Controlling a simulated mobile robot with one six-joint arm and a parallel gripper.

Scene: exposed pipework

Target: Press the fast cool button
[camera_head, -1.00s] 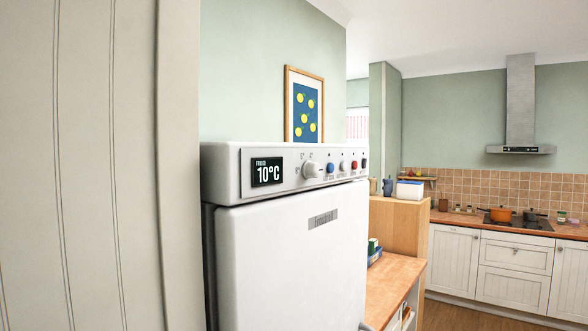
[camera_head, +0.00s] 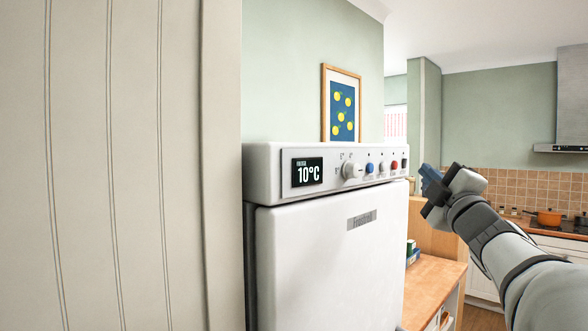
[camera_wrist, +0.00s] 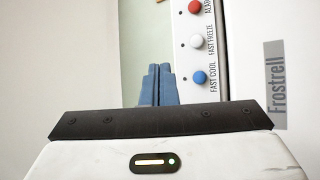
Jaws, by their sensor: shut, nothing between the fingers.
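The white Frostrell fridge (camera_head: 325,265) stands in the middle of the head view, with a control panel along its top. The blue fast cool button (camera_head: 370,167) is on that panel, right of a white knob. In the wrist view the blue button (camera_wrist: 199,77) sits beside the label "FAST COOL". My gripper (camera_head: 432,180) is right of the panel in the head view, apart from it. Its blue fingers (camera_wrist: 157,84) are shut and empty, to the left of the blue button in the wrist view.
A white fast freeze button (camera_wrist: 196,41) and a red alarm button (camera_wrist: 195,7) line up beyond the blue one. The display (camera_head: 307,171) reads 10°C. A panelled wall (camera_head: 100,170) stands close on the left. A wooden worktop (camera_head: 433,285) is right of the fridge.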

